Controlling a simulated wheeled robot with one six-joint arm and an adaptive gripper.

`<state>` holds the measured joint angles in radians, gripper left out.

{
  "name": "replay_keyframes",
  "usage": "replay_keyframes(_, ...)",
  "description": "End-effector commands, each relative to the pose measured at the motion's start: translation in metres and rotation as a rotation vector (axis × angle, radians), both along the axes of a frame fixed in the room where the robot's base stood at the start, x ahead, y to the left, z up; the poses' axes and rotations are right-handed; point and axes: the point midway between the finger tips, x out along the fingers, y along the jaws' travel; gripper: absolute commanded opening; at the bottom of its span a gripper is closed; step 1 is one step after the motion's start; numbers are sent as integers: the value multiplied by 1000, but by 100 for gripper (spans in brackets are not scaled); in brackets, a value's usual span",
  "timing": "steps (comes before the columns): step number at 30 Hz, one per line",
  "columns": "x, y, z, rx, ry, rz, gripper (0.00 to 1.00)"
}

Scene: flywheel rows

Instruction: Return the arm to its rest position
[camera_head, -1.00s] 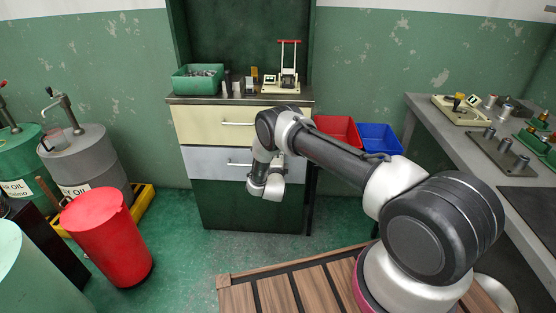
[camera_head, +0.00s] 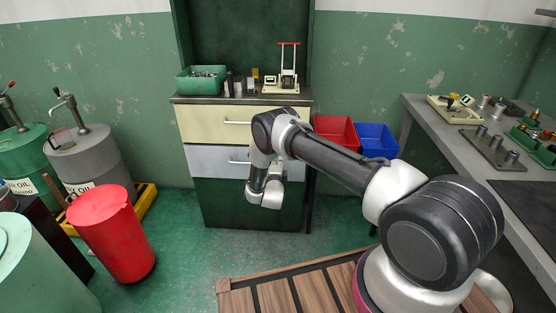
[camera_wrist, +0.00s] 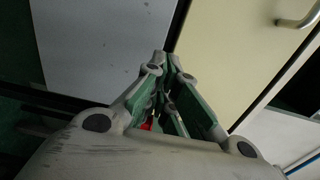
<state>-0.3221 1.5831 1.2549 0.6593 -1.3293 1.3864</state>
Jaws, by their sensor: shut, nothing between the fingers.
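My arm reaches from the lower right of the head view towards the drawer cabinet (camera_head: 222,160), bent at the elbow with its wrist pointing down in front of the drawers. In the head view the wrist hides the gripper fingers or leaves them too small to make out. In the wrist view my gripper (camera_wrist: 164,62) is shut and empty, its fingertips together. Behind it are the cream drawer front (camera_wrist: 235,50) with its handle and the grey drawer front (camera_wrist: 95,45). The drawers look closed.
A green bin (camera_head: 200,80) and a small press (camera_head: 288,72) stand on the cabinet. Red (camera_head: 337,130) and blue (camera_head: 377,140) bins sit beside it. A workbench (camera_head: 470,160) runs along the right. A red drum (camera_head: 112,235) and oil barrels (camera_head: 85,160) stand left. The floor before the cabinet is clear.

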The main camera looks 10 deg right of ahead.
Motion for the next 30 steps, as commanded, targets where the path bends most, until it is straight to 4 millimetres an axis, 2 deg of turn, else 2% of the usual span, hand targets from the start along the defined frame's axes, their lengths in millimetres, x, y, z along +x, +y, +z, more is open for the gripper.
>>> replay_keyframes(12,-59,20,-1,0,2,1,0)
replay_keyframes(17,-70,23,0,-14,6,0,0)
replay_keyframes(19,-72,24,-6,-53,43,2,0)
replay_keyframes(23,-76,33,-53,-163,281,71,0)
replay_keyframes(26,-105,41,-109,-277,555,191,0)
replay_keyframes(27,-121,44,-128,-321,664,251,0)
replay_keyframes(30,-152,60,-142,-425,901,429,0)
